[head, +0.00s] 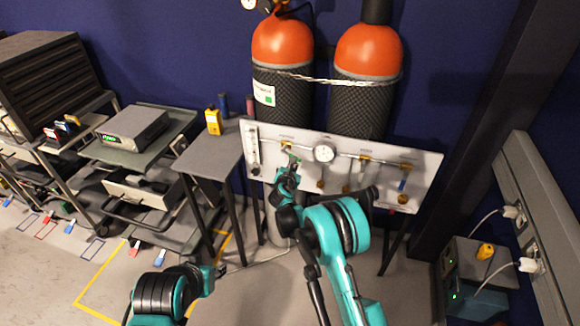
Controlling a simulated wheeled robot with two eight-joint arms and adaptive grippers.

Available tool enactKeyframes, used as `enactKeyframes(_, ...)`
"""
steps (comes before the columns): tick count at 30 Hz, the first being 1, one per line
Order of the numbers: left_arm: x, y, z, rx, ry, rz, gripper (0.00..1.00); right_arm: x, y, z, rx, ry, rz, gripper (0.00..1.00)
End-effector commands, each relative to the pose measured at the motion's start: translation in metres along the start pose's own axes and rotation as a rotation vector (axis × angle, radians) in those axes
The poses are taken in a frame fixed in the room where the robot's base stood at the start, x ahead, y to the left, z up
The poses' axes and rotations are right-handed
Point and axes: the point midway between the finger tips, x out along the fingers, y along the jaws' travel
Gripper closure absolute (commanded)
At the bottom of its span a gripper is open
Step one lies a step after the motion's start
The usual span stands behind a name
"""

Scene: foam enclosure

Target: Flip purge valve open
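A pale valve panel (425,165) stands in front of two gas cylinders. It carries a round gauge (324,151), a flowmeter tube (253,150) and several small valves along a pipe. A small green valve handle (293,157) is at the left part of the pipe; a blue handle (402,185) hangs at the right end. The labels are too small to read, so I cannot tell which is the purge valve. My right gripper (289,168) is at the green handle, just below it; contact and finger opening are unclear. My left gripper (216,274) is low at the front left, away from the panel.
Orange-topped cylinders (282,42) are held by a chain behind the panel. A small grey table (212,160) with a yellow device (213,122) stands left of it. Carts stand farther left. Sockets and a dark box (478,270) are at the right.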

Motion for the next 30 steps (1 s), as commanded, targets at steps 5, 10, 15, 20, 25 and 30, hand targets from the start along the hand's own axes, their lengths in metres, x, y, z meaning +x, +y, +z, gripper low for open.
enactKeyframes(5, -0.002, 0.000, -0.001, 0.000, 0.000, 0.000, 0.64, -0.003, -0.001, 0.009, -0.140, 0.000, -0.048, 1.00)
enactKeyframes(10, -0.002, 0.000, -0.002, 0.000, 0.000, 0.000, 0.64, -0.005, -0.001, 0.015, -0.250, 0.000, -0.087, 1.00)
enactKeyframes(15, -0.003, 0.000, -0.002, 0.000, 0.000, 0.000, 0.64, -0.007, -0.002, 0.020, -0.282, 0.000, -0.098, 1.00)
enactKeyframes(20, -0.003, 0.000, -0.002, 0.000, 0.000, 0.000, 0.64, -0.008, -0.001, 0.022, -0.280, 0.000, -0.097, 1.00)
enactKeyframes(25, -0.003, 0.000, -0.002, 0.000, 0.000, 0.000, 0.64, -0.008, -0.001, 0.023, -0.279, 0.000, -0.097, 1.00)
enactKeyframes(30, -0.003, 0.000, -0.002, 0.000, 0.000, 0.000, 0.64, -0.008, -0.001, 0.024, -0.279, -0.001, -0.097, 1.00)
